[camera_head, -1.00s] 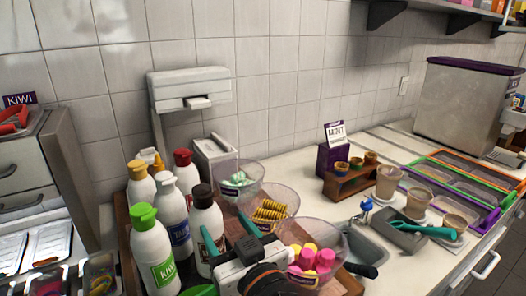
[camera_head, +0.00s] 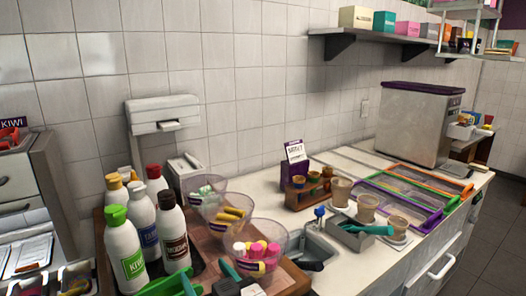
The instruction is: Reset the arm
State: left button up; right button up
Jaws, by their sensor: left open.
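Behind that stand a bowl of yellow pieces (camera_head: 231,215) and a bowl of pale green and white pieces (camera_head: 206,188). My right gripper is out of view.
Sauce bottles (camera_head: 124,250) stand upright left of the bowls. A sink (camera_head: 318,250), a grey holder with a teal scoop (camera_head: 352,232), cups (camera_head: 366,206) and colour-framed trays (camera_head: 412,190) line the counter to the right. A shelf (camera_head: 385,32) hangs above.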

pick_arm(q)
jog(key=s+a+f+m+g+h, duration=0.2)
jog(key=s+a+f+g+h, duration=0.15)
jog(key=f, duration=0.55)
jog(key=s+a+f+m+g+h, duration=0.2)
jog(key=a+f, duration=0.2)
jog(key=f, duration=0.6)
jog(key=s+a+f+m+g+h, duration=0.25)
jog(key=s+f, duration=0.25)
jog(key=s, duration=0.3)
jog(key=s+a+f+m+g+h, duration=0.1)
jog(key=s+a+f+g+h, duration=0.2)
jog(key=s, duration=0.4)
notch_tip(320, 180, down, 28)
jog(key=s+d+g+y, duration=0.1)
jog(key=s+d, duration=0.1)
jog(key=s+a+f+g, duration=0.1)
jog(key=s+a+f, duration=0.2)
jog(key=s+f, duration=1.2)
jog(key=shift+s+a+f+m+y, duration=0.15)
jog(key=shift+s+f+m+y, duration=0.2)
jog(key=shift+s, duration=0.15)
